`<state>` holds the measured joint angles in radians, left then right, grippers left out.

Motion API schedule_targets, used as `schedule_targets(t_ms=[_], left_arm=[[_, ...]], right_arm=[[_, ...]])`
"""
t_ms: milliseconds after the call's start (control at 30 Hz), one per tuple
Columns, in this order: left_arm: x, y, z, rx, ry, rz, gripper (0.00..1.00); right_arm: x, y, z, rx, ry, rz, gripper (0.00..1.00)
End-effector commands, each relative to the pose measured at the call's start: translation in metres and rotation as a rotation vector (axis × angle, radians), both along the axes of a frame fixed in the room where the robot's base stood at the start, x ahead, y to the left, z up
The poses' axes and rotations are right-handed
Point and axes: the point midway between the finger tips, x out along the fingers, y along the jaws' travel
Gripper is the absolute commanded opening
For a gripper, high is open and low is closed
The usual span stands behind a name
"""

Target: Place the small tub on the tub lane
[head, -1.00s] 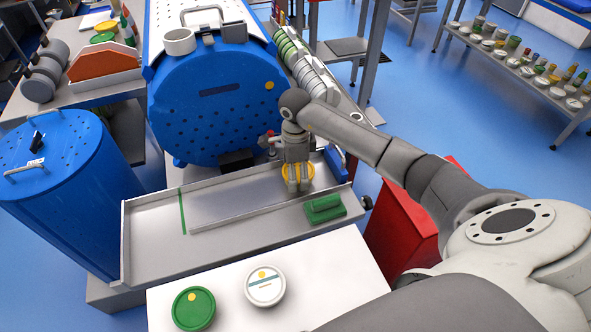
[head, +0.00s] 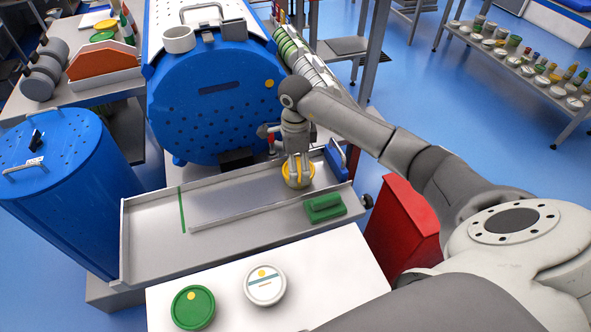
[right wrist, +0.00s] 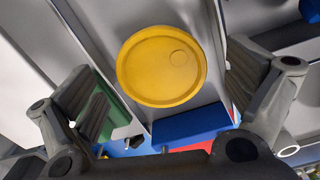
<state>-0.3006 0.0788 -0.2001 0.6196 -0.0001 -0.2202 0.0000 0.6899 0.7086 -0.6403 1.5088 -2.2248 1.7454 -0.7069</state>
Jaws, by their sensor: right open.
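The small tub, with a round yellow lid (head: 299,181), stands at the right end of a long metal tray (head: 150,255). The tray holds a flat raised strip (head: 235,201) with a green line near its left end. My right gripper (head: 299,172) is above the tub and partly hides it in the head view. In the right wrist view the yellow lid (right wrist: 162,65) lies between the two spread fingers, with a gap on each side. The gripper is open and empty. I cannot tell whether the tub touches the strip. My left gripper is not in view.
A green block (head: 324,207) sits in the tray, in front of the yellow tub. A green-lidded tub (head: 193,308) and a white-lidded tub (head: 265,286) stand on the white table (head: 335,270). A large blue drum (head: 215,115) is behind; a red cabinet (head: 402,220) stands right.

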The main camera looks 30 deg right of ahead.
Motion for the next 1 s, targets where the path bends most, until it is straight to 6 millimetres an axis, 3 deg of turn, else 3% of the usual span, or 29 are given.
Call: schedule_targets(t_ms=[200, 433, 600, 1000], left_arm=[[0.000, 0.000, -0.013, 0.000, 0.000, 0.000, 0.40], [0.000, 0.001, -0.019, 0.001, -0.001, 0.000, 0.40], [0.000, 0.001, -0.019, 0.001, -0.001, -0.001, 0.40], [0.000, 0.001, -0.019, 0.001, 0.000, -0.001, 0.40]], right_arm=[[0.001, -0.001, 0.049, -0.002, -0.006, 0.000, 0.99], [0.001, 0.000, 0.084, 0.000, -0.002, 0.000, 0.99], [0.000, 0.000, 0.094, 0.000, 0.000, 0.001, 0.99], [0.000, 0.000, 0.095, 0.000, 0.001, 0.000, 0.99]])
